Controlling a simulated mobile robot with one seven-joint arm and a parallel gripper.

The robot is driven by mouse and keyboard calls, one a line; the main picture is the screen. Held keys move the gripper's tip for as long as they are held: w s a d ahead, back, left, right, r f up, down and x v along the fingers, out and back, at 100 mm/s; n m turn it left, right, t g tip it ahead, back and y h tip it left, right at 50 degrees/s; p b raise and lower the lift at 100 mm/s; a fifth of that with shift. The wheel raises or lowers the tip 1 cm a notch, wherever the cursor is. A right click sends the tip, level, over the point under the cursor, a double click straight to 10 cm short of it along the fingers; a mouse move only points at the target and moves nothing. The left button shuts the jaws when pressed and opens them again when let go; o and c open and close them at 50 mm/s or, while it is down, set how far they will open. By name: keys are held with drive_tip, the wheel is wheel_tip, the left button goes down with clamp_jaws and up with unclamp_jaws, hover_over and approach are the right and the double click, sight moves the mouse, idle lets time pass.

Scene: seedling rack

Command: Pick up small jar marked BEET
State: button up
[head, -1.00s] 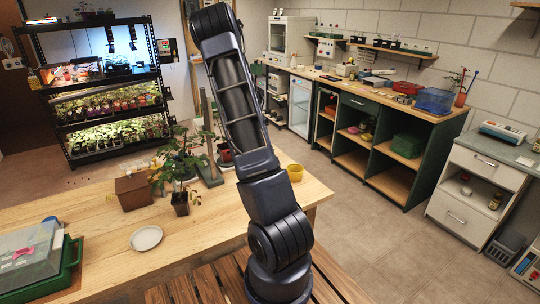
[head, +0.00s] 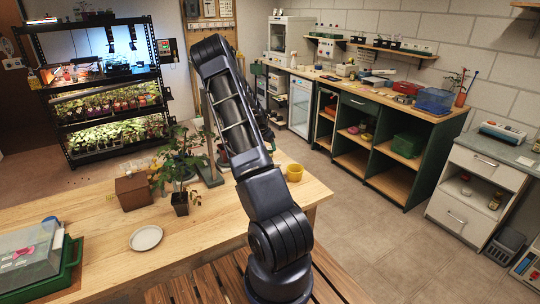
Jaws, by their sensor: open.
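No jar with a readable BEET label shows in the head view. Small jars (head: 494,202) stand in the open shelf of the white cabinet at the right, too small to read. My gripper is not in view; only my dark arm shows, rising from the lower middle and bending at the upper left.
The wooden table bears a potted plant (head: 181,204), a brown box (head: 133,192), a white saucer (head: 146,238), a yellow pot (head: 294,172) and a green tray (head: 72,262). A plant rack (head: 72,158) stands behind. A green cabinet (head: 388,190) stands right; floor before it is clear.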

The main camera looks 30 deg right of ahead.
sight(270, 148)
drive_tip(key=shift+s+x, duration=0.2)
drive_tip(key=shift+x, duration=2.4)
drive_tip(key=shift+d+r, duration=0.1)
drive_tip(key=shift+d, duration=0.05)
drive_tip(key=c, duration=1.1)
